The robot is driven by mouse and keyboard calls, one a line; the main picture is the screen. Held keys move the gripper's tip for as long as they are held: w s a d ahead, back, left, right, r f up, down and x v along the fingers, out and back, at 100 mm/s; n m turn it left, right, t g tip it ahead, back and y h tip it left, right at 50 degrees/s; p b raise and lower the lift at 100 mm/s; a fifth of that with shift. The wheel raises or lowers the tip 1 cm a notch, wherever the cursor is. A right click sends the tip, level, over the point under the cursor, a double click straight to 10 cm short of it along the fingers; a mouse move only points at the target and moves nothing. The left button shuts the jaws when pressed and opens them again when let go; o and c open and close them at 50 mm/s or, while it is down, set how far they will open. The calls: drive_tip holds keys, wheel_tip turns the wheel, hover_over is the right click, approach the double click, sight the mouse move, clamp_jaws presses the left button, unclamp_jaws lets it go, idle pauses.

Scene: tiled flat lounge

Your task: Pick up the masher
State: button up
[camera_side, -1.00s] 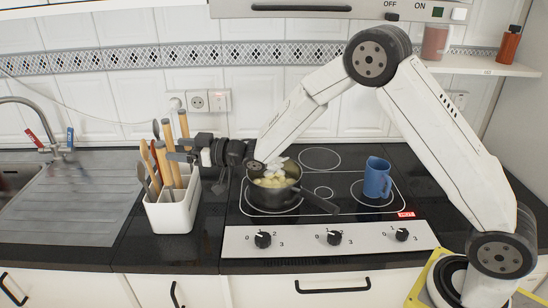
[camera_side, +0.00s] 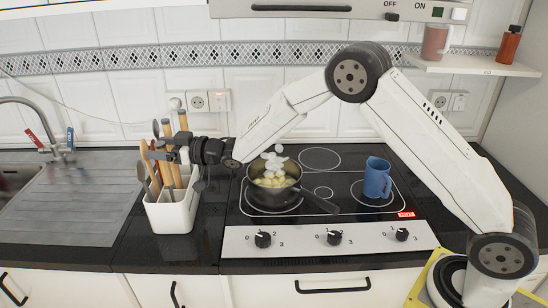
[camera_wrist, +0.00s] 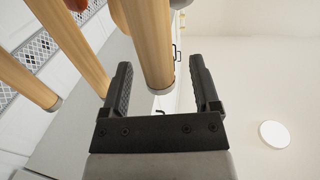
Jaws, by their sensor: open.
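Several utensils stand in a white holder (camera_side: 172,216) left of the hob. Several have round wooden handles pointing up, and I cannot tell which is the masher because their heads are hidden in the holder. My gripper (camera_side: 160,149) is open at the height of the handle tops. In the wrist view a wooden handle with a grey end cap (camera_wrist: 152,45) lies between the two open fingers. The jaws are not closed on it. Two more wooden handles (camera_wrist: 70,45) show to the left of the fingers.
A dark pot (camera_side: 273,196) with pale food and white puffs above it sits on the hob, its handle pointing right. A blue mug (camera_side: 377,178) stands right of it. The steel sink drainer (camera_side: 72,205) at left is clear. The tiled wall is behind.

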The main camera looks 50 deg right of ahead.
drive_tip(key=shift+x, duration=1.2)
clamp_jaws()
